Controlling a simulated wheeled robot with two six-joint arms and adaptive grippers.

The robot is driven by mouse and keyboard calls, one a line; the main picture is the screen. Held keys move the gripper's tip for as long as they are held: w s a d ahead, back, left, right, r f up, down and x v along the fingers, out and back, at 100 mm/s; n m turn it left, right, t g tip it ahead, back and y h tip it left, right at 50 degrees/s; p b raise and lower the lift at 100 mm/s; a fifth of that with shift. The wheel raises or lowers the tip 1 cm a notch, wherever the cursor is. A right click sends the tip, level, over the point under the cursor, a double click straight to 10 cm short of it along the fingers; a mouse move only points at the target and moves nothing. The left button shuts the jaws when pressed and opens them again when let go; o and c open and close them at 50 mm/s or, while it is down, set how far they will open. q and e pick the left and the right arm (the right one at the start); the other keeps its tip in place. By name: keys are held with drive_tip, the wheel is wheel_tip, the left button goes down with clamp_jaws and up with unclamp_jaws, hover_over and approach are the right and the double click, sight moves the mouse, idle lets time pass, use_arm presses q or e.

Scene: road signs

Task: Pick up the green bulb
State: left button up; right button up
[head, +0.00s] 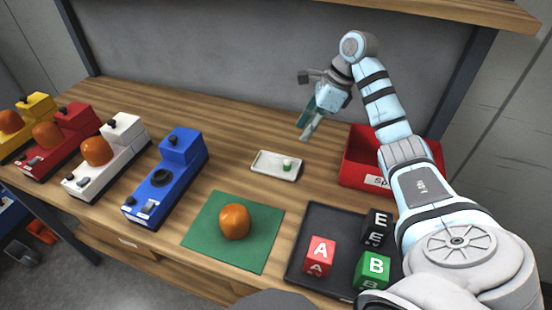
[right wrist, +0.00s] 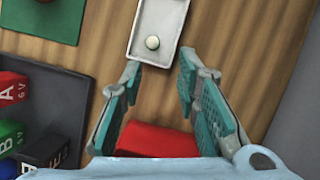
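A small green bulb (head: 287,164) with a pale top sits near the right end of a white tray (head: 262,158) on the wooden table. In the right wrist view the bulb (right wrist: 152,43) looks pale, near the lower end of the tray (right wrist: 170,17). My right gripper (head: 306,131) is above the table, behind the tray in the head view, pointing down. In the right wrist view its teal-padded fingers (right wrist: 160,66) are spread with nothing between them, and the bulb lies beyond the fingertips. My left gripper is not in view.
A red bin (head: 357,177) stands right of the tray. A black tray (head: 335,218) holds lettered blocks, and an orange lamp (head: 235,221) rests on a green mat (head: 202,231). A blue device (head: 168,178) and other coloured devices stand left. A wall and overhead shelf are behind.

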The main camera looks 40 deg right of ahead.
sight(289, 161)
drive_tip(key=f, duration=0.1)
drive_tip(key=a+f, duration=0.1)
drive_tip(key=f, duration=0.1)
drive_tip(key=f+b, duration=0.1)
drive_tip(key=f, duration=0.1)
drive_tip(key=shift+s+a+f, duration=0.25)
drive_tip(key=shift+s+a, duration=0.05)
drive_tip(key=shift+a, duration=0.05)
drive_tip(key=x, duration=0.2)
drive_tip(key=w+x, duration=0.1)
drive_tip(key=x, duration=0.2)
drive_tip(key=shift+a+f, duration=0.15)
drive_tip(key=shift+a, duration=0.2)
drive_tip(key=shift+a+f, duration=0.15)
drive_tip(key=shift+f, duration=0.15)
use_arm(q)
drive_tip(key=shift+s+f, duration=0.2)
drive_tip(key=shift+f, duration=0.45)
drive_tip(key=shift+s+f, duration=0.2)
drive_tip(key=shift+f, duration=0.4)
use_arm(e)
drive_tip(key=c, duration=0.6)
